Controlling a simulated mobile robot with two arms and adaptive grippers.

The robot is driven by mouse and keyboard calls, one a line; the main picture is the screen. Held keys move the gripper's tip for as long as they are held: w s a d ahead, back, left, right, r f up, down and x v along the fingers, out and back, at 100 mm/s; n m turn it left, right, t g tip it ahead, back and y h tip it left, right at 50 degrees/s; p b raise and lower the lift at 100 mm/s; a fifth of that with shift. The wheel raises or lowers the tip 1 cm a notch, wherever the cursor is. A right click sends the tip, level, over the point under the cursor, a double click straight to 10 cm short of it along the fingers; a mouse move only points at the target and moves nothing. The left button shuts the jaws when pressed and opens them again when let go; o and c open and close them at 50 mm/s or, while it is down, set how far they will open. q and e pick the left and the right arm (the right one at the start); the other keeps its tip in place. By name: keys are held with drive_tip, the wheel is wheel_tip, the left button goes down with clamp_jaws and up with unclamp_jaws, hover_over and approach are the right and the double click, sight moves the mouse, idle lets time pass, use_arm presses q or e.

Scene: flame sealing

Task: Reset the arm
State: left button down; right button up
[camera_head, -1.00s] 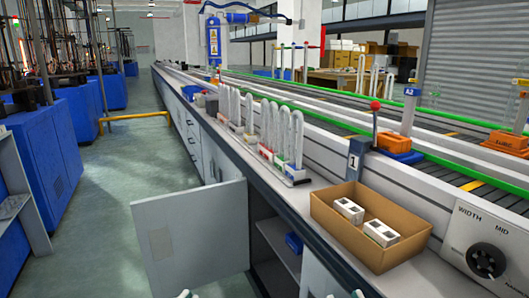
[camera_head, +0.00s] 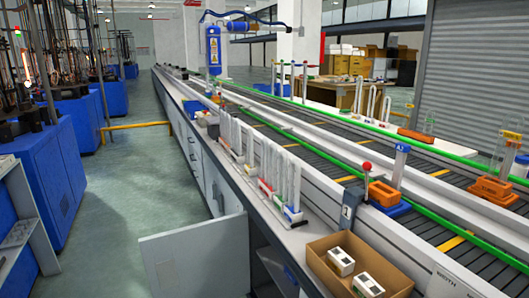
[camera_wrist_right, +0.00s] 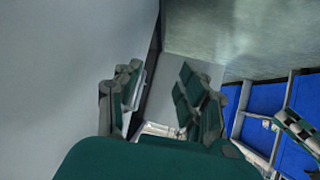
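In the right wrist view, my right gripper (camera_wrist_right: 160,78) has its two dark green and grey fingers spread apart, with nothing visible between them. A grey surface lies close on its left. A similar green and grey part (camera_wrist_right: 296,132) shows at the right edge of that view; it may be my left gripper, but its opening cannot be told. In the head view neither gripper shows clearly.
The cardboard box (camera_head: 318,262) with two white blocks stands on the counter's near end. An open grey cabinet door (camera_head: 195,258) juts into the aisle. Racks of white tubes (camera_head: 291,185) line the counter beside the conveyor (camera_head: 425,225). Blue machines (camera_head: 52,165) stand left; the aisle floor (camera_head: 130,190) is clear.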

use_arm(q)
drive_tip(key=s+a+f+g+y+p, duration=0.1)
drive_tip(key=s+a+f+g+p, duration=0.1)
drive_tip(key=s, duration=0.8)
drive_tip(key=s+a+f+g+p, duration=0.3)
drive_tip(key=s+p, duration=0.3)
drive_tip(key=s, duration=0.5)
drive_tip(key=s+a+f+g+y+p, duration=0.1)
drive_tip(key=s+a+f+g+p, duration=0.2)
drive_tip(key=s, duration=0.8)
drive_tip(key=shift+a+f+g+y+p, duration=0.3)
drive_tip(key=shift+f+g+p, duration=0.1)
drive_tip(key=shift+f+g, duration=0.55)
use_arm(e)
drive_tip(key=s+d+f+g+h, duration=0.1)
drive_tip(key=s+d+f+g, duration=0.1)
drive_tip(key=s, duration=0.8)
drive_tip(key=s+d+f+g, duration=0.3)
drive_tip(key=s+f+g, duration=0.1)
drive_tip(key=s, duration=0.7)
drive_tip(key=s+d+f+g+h, duration=0.1)
drive_tip(key=s+d+f+g, duration=0.2)
drive_tip(key=s, duration=0.8)
drive_tip(key=shift+d+f+g+h, duration=0.3)
drive_tip(key=shift+f+g, duration=0.1)
drive_tip(key=shift+g, duration=0.1)
drive_tip(key=shift+a, duration=0.1)
